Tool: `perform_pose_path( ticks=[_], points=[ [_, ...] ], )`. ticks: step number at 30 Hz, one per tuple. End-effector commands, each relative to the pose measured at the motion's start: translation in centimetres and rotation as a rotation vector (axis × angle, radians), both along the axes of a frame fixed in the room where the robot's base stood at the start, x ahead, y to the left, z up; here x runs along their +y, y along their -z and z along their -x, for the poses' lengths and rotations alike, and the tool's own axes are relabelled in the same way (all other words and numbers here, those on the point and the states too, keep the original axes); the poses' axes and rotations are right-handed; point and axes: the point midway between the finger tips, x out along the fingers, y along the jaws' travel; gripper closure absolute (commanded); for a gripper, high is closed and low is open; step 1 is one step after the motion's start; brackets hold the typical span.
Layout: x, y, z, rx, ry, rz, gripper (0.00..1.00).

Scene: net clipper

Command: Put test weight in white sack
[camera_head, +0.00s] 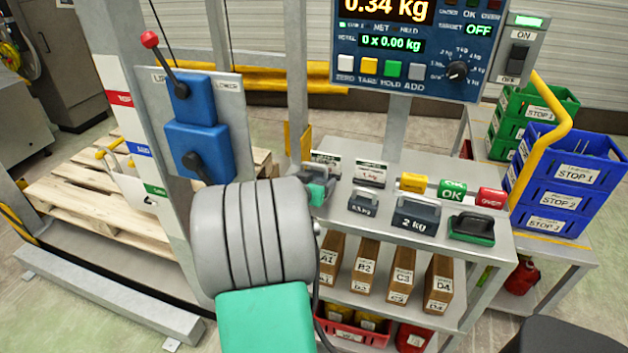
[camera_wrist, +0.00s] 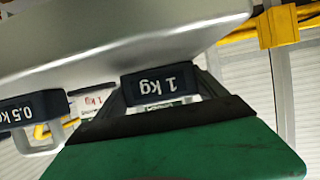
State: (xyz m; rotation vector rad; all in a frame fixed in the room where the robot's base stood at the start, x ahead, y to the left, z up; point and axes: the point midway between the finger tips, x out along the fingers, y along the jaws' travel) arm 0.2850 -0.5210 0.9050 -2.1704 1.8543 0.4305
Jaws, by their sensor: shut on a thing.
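In the wrist view, which is upside down, the dark 1 kg test weight (camera_wrist: 160,83) is at my gripper (camera_wrist: 165,108). My gripper is shut on its handle, and a wide green finger with a black edge covers the lower picture. I cannot tell whether the weight touches the steel shelf (camera_wrist: 120,40). I cannot make out a white sack with certainty.
A scale display (camera_head: 400,45) reads 0.34 kg. A lever panel (camera_head: 197,125) stands close left of my gripper. A black and green block (camera_head: 472,228) and coloured buttons are on the shelf. Blue crates (camera_head: 565,170) stand at right, a wooden pallet (camera_head: 80,195) at left.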

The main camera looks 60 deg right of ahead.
Motion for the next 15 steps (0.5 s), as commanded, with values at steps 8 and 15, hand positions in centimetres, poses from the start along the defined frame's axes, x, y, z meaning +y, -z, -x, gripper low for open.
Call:
perform_pose_path(
  ticks=[8,15],
  points=[
    [0.01,0.11,0.01,0.0,0.0,0.0,0.0],
    [0.01,-0.04,0.01,0.0,0.0,0.0,0.0]
  ],
)
